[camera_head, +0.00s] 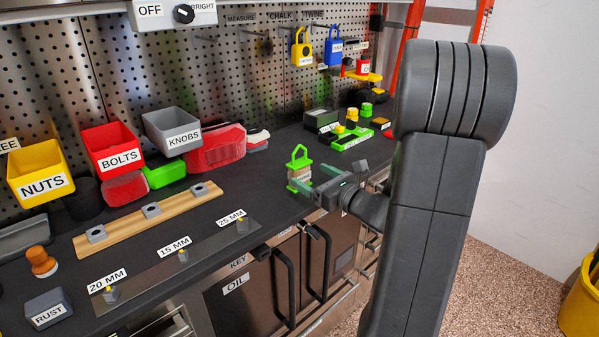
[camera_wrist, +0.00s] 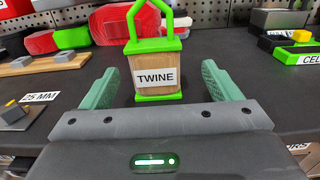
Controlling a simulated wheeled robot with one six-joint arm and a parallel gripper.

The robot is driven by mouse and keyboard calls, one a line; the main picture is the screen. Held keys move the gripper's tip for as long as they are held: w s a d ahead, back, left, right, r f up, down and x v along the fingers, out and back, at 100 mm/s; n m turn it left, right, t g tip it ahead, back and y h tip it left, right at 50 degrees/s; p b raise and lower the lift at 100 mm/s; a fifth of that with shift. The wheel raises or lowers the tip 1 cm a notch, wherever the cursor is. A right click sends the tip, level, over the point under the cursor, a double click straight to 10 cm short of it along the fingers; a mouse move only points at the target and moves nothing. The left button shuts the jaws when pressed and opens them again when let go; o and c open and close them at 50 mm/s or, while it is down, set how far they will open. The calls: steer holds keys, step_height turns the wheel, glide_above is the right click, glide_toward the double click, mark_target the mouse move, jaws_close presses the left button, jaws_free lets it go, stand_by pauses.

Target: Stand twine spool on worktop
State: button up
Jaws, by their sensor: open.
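The twine spool (camera_head: 299,172) stands upright on the dark worktop (camera_head: 270,186), near its front edge. It has a bright green base and top, a green loop handle and a tan body. In the wrist view the twine spool (camera_wrist: 157,70) shows its white TWINE label facing me. My gripper (camera_head: 313,182) is open at worktop height, its green fingers pointing at the spool. In the wrist view my gripper (camera_wrist: 160,88) has one finger on each side of the spool's lower part, with gaps visible. The spool appears to rest on the worktop.
A red case (camera_head: 216,148) and a green block (camera_head: 165,174) lie behind, left of the spool. Green and black boxes (camera_head: 352,138) stand to the right. A wooden rack (camera_head: 150,220) and a metal strip (camera_head: 170,257) lie left. The worktop right around the spool is clear.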

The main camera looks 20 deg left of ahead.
mark_target(304, 174)
steer(key=x, duration=0.3)
steer(key=shift+s+a+f, duration=0.1)
steer(key=shift+s+a, duration=0.05)
steer(key=shift+a, duration=0.75)
